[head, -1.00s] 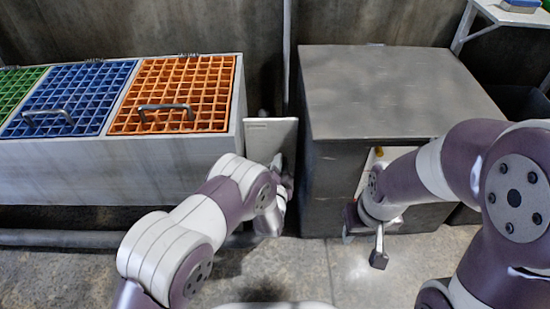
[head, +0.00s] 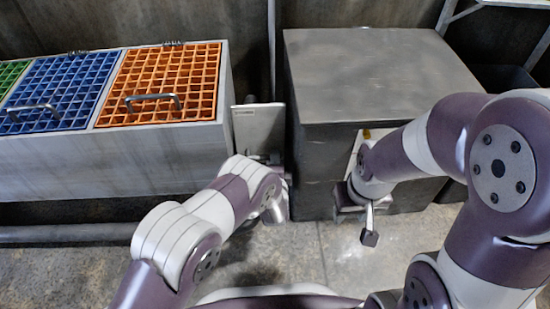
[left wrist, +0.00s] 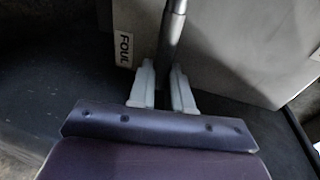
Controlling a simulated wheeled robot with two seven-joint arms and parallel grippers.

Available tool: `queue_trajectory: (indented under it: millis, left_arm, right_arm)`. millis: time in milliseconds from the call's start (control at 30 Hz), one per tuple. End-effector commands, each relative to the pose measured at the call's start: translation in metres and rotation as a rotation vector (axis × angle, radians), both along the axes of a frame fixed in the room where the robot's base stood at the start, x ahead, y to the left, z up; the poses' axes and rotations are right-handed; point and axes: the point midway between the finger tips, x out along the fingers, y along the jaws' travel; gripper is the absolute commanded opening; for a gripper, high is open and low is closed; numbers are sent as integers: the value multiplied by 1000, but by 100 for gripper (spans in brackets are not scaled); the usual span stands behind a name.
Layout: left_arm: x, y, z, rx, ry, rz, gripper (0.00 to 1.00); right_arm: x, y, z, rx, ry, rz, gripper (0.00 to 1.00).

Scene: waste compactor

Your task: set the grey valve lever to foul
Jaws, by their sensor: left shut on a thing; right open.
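The grey valve lever (left wrist: 173,30) shows in the left wrist view as a round bar in front of a pale plate (left wrist: 225,55). My left gripper (left wrist: 162,90) is shut on it, one finger on each side. A FOUL label (left wrist: 124,48) is on the plate, left of the lever. In the head view the plate (head: 258,130) stands between the bin unit and the dark cabinet, and my left gripper (head: 274,207) is low in front of it; the lever is mostly hidden there. My right gripper (head: 356,215) is open and empty at the cabinet's front.
The bin unit (head: 110,165) with green, blue and orange grates (head: 160,85) is at left. The dark cabinet (head: 375,75) is at right, close to my right arm. A pipe (head: 70,234) runs low along the left. Bare floor (head: 320,260) lies in front.

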Motion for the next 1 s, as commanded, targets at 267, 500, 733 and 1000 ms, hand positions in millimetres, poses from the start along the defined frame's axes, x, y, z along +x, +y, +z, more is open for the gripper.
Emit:
queue_trajectory:
  millis: [267,500,733,1000]
  left_arm:
    - [-1,0,-3,14,4,-1,0]
    - [-1,1,-3,14,4,-1,35]
    - [0,0,-2,12,2,0,44]
    - [-29,2,13,14,4,-3,44]
  right_arm:
    - [0,0,0,0,0,0,43]
    - [0,0,0,0,0,0,43]
    - [0,0,0,0,0,0,43]
    - [0,0,27,0,0,0,43]
